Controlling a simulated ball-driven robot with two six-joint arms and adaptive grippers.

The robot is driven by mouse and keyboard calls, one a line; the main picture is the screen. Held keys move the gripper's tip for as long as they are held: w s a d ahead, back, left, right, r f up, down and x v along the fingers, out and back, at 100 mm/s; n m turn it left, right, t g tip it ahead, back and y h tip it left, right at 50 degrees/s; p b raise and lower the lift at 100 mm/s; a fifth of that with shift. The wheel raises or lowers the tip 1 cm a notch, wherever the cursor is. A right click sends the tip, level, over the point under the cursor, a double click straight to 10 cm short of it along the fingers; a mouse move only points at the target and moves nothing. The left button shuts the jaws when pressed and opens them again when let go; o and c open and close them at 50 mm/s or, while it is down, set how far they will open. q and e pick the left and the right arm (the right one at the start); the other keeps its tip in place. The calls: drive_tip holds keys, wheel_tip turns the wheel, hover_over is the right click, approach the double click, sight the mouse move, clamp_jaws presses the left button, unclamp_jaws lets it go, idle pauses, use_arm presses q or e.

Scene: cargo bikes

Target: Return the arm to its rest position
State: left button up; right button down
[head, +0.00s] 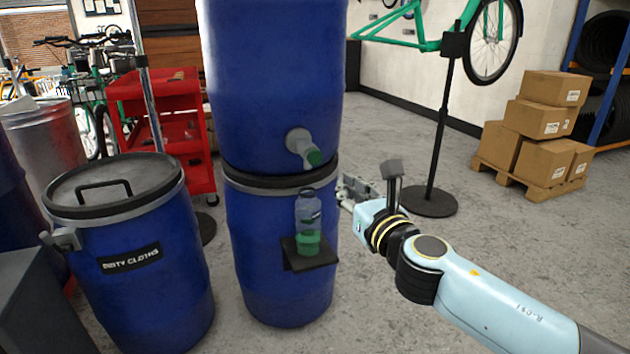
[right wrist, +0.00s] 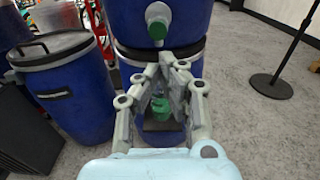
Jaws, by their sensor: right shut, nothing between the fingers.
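My right arm comes in from the lower right in the head view. Its light-blue gripper (head: 350,192) is beside the right side of the stacked blue barrels, shut and empty. In the right wrist view its closed fingers (right wrist: 170,62) point towards the barrels. A clear bottle with green in its lower part (head: 308,222) stands upright on a small black shelf (head: 318,262) on the lower barrel (head: 262,240). The bottle is partly hidden behind the fingers in the right wrist view (right wrist: 160,106). My left gripper does not show.
The upper barrel (head: 275,75) has a grey spout with a green tip (head: 306,150). A lidded blue drum (head: 150,285) stands left. A red cart (head: 175,125), a bike-stand base (head: 428,201) and boxes on a pallet (head: 535,120) stand behind. The floor between barrels and boxes is mostly clear.

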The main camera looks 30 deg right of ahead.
drive_tip(key=s+f+m+g+p, duration=0.1)
drive_tip(key=s+f+m+g, duration=0.25)
drive_tip(key=s+f, duration=0.45)
drive_tip(key=s+f+m+g+p, duration=0.2)
drive_tip(key=s+f+m+g, duration=0.15)
drive_tip(key=f, duration=0.85)
drive_tip(key=s+f+m+g+p, duration=0.15)
drive_tip(key=s+f+m, duration=0.25)
drive_tip(key=s+f, duration=0.45)
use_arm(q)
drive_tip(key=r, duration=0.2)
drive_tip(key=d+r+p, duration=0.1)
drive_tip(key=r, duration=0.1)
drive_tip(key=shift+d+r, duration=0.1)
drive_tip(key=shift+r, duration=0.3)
use_arm(e)
drive_tip(key=s+a+f+m+g+y, duration=0.1)
drive_tip(key=s+f+m+g, duration=0.2)
drive_tip(key=s, duration=0.7)
drive_tip(key=s+a+f+m+g+y, duration=0.1)
drive_tip(key=s+a+f+m+g, duration=0.1)
drive_tip(key=s+f+m, duration=0.5)
drive_tip(key=s+a+f+m+g+y, duration=0.1)
drive_tip(key=s+f+m, duration=0.4)
drive_tip(key=s+m, duration=0.7)
drive_tip(key=s+a+g, duration=0.1)
drive_tip(key=g, duration=0.1)
drive_tip(key=shift+s+a+f+g, duration=0.25)
drive_tip(key=shift+s+g, duration=0.1)
